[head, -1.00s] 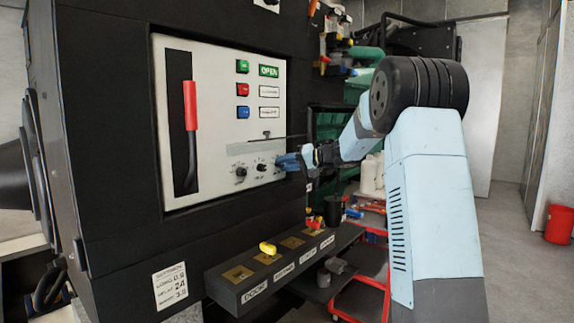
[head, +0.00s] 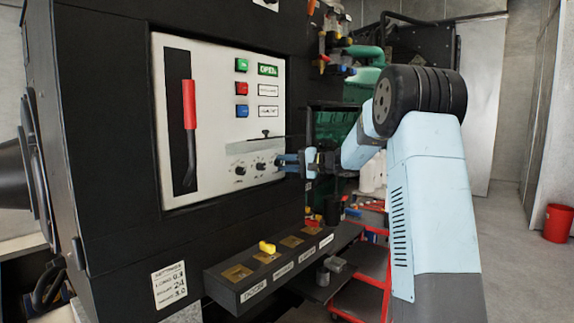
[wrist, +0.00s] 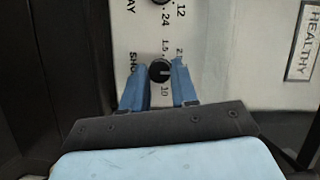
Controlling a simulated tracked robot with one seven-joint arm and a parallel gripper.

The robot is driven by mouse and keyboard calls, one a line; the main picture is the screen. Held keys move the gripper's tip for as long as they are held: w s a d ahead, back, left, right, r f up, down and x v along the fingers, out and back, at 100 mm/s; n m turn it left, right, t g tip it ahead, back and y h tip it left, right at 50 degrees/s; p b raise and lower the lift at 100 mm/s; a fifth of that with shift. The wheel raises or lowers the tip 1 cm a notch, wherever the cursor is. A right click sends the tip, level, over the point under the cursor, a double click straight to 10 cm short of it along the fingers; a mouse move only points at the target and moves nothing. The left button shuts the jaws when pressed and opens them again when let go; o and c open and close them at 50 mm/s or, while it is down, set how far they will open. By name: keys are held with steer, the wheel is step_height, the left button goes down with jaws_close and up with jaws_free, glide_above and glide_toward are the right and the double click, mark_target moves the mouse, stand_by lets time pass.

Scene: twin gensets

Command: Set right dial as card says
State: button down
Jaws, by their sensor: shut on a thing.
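The right dial (wrist: 159,71), a dark round knob, sits at the lower right of the white panel (head: 215,85). The numbers around it include 1.5 and 10, and part of a "SHO..." label shows. My gripper (wrist: 159,68) has its blue fingers on either side of this dial and is shut on it. In the head view my gripper (head: 281,160) hides most of it. The dial's pointer direction cannot be read clearly. The settings card (head: 169,285), low on the black cabinet, appears to read long about 0.9, delay 24, short 3.0.
Two other dials, the left (head: 240,171) and the middle (head: 261,167), sit beside it. A red-handled lever (head: 189,105) and green, red and blue buttons (head: 242,88) are on the panel. Below, a dark ledge (head: 240,292) juts out, carrying a yellow knob (head: 267,247).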

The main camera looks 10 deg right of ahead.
steer(key=shift+d, duration=0.25)
steer(key=c, duration=1.2)
jaws_free()
steer(key=shift+w+f, duration=0.1)
steer(key=o, duration=0.3)
steer(key=shift+a, duration=0.15)
steer(key=v, duration=1.4)
